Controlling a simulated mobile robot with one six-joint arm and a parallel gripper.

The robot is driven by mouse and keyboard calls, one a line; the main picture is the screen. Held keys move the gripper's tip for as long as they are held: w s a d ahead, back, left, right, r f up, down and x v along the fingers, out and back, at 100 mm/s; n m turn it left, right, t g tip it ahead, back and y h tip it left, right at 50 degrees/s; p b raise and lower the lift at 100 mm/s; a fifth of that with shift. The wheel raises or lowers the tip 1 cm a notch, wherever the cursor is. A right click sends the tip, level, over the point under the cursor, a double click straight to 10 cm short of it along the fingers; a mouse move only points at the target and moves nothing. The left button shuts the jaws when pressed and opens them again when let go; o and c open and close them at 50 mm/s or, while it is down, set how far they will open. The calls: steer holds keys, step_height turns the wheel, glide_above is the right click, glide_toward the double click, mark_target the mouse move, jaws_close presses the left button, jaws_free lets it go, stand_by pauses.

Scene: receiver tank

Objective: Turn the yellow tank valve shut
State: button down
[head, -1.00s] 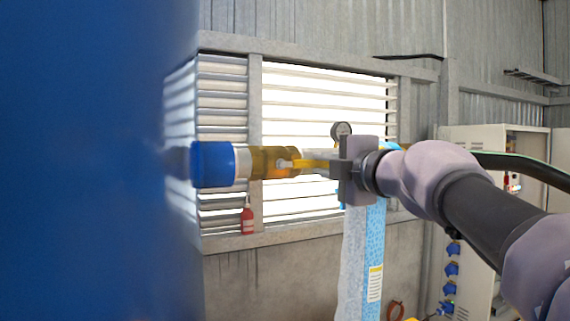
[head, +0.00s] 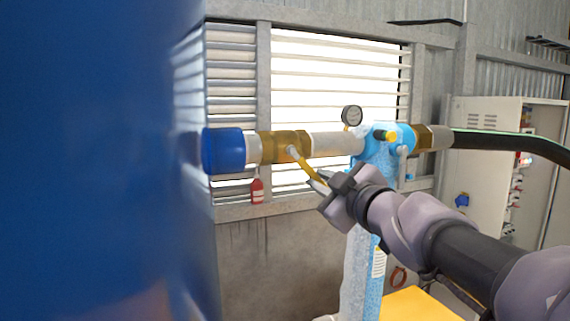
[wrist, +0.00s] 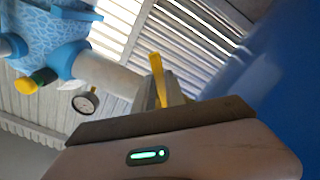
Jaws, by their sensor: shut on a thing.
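The yellow valve handle (head: 304,165) comes off the brass valve body (head: 280,146) on the pipe beside the blue tank (head: 100,160). In the head view the handle slants down and to the right, at an angle to the pipe. My gripper (head: 325,182) is shut on the handle's outer end, below the pipe. In the wrist view the yellow handle (wrist: 158,80) rises from between my fingers (wrist: 172,95). The fingertips hide the handle's end.
A pressure gauge (head: 352,116) stands on the pipe, left of the light-blue filter housing (head: 366,215).

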steer(key=shift+s+a+f+m+p, duration=0.35)
steer(key=shift+a+m, duration=0.5)
steer(key=shift+m, duration=0.55)
steer(key=shift+s+a+f+m+p, duration=0.25)
steer(key=shift+a+m, duration=0.65)
steer(key=shift+m, duration=0.5)
steer(key=shift+s+a+f+m+p, duration=0.35)
steer(key=shift+a+m, duration=0.5)
steer(key=shift+m, duration=0.55)
steer(key=shift+w, duration=0.1)
steer(key=c, duration=1.4)
jaws_free()
steer(key=shift+a, duration=0.1)
steer(key=p+v, duration=0.1)
steer(key=v, duration=1.6)
steer(key=shift+s, duration=0.2)
